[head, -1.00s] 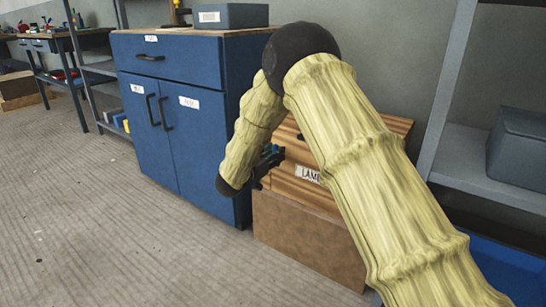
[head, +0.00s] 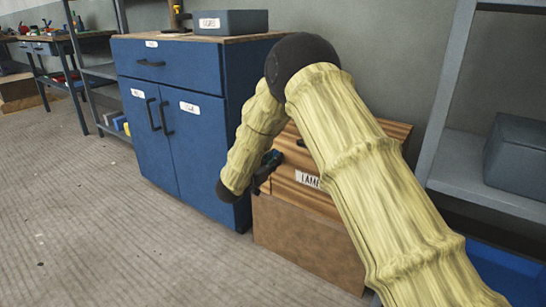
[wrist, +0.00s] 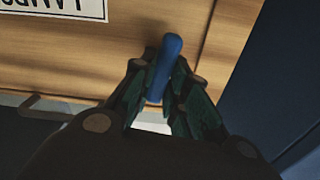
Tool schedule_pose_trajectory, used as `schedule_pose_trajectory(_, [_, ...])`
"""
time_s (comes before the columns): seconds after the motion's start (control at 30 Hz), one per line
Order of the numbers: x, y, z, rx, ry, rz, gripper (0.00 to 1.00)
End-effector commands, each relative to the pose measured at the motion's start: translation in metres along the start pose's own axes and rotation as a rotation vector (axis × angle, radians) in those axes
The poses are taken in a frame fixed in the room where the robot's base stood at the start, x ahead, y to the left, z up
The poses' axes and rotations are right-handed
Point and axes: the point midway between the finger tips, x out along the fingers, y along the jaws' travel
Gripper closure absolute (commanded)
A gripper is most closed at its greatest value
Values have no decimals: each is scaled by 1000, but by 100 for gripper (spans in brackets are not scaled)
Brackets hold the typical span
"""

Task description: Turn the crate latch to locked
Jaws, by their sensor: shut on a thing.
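The wooden crate (head: 318,198) with a white label stands against the wall, partly hidden behind my arm in the head view. Its striped front also fills the upper part of the wrist view (wrist: 90,50). The blue latch handle (wrist: 169,60) sits on the crate front near its edge, slightly tilted from upright in the wrist view. My gripper (wrist: 165,85) is shut on the latch, with a dark green finger on each side. In the head view my gripper (head: 266,168) is at the crate's left side, and the latch cannot be made out clearly there.
The crate rests on a plain brown box (head: 300,245). A blue cabinet (head: 180,120) stands close on the left, with a grey bin (head: 232,22) on top. A grey shelf (head: 480,180) is on the right. The floor (head: 110,230) in front is clear.

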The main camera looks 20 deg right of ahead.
Motion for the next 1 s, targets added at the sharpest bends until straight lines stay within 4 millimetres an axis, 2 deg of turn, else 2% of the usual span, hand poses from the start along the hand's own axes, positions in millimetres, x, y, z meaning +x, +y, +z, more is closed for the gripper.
schedule_pose_trajectory(0.17, [0,1,-4,149,-3,1,100])
schedule_pose_trajectory(1.0, [-1,6,3,949,-4,3,100])
